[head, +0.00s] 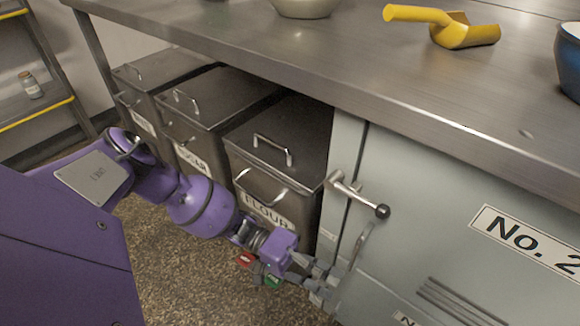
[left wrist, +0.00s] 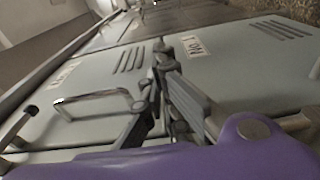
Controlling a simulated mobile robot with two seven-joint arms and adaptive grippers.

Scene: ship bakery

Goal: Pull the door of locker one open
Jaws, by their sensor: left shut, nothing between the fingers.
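The locker one door (left wrist: 240,75) is a pale grey panel with a "No. 1" label (left wrist: 193,45) and vent slots in the left wrist view. In the head view only the start of a lower label (head: 405,319) shows below the No. 2 door (head: 440,225). My left gripper (head: 325,284) is shut and empty, low in front of the lockers' left edge; in the left wrist view its fingers (left wrist: 163,62) overlap the line between the two doors. I cannot tell whether they touch a door. Locker one's handle is not clearly visible. My right gripper is out of view.
The upper door has a D-shaped handle (head: 361,246) and a black-knobbed lever (head: 358,195) close above my left gripper. Dark lidded bins, one marked flour (head: 275,180), stand left of the lockers.

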